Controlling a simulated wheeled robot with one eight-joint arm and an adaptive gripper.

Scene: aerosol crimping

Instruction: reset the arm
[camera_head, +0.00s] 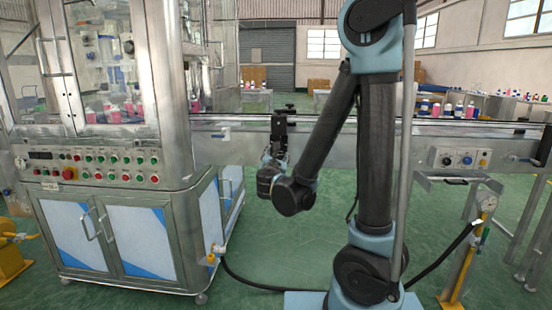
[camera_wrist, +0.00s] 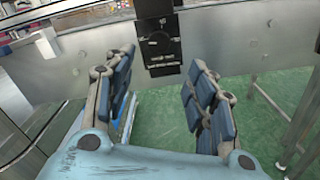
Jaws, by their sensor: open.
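My arm stands in the middle right of the head view, bent at its elbow, with its wrist low in front of the conveyor's side. My gripper (camera_head: 271,160) is small and partly hidden there, close to a black bracket (camera_head: 280,127) on the conveyor. In the wrist view my gripper (camera_wrist: 162,60) shows two blue-padded fingers spread wide apart with nothing between them. The black bracket (camera_wrist: 158,40) shows beyond the gap between the fingertips. I cannot tell the exact distance to it.
The steel conveyor (camera_head: 340,150) runs across behind my arm, with bottles (camera_head: 450,108) at its right. A machine cabinet (camera_head: 125,235) with a button panel (camera_head: 95,168) stands at left. A gauge stand (camera_head: 470,250) and black hose are at right. Green floor (camera_head: 260,250) is open below the wrist.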

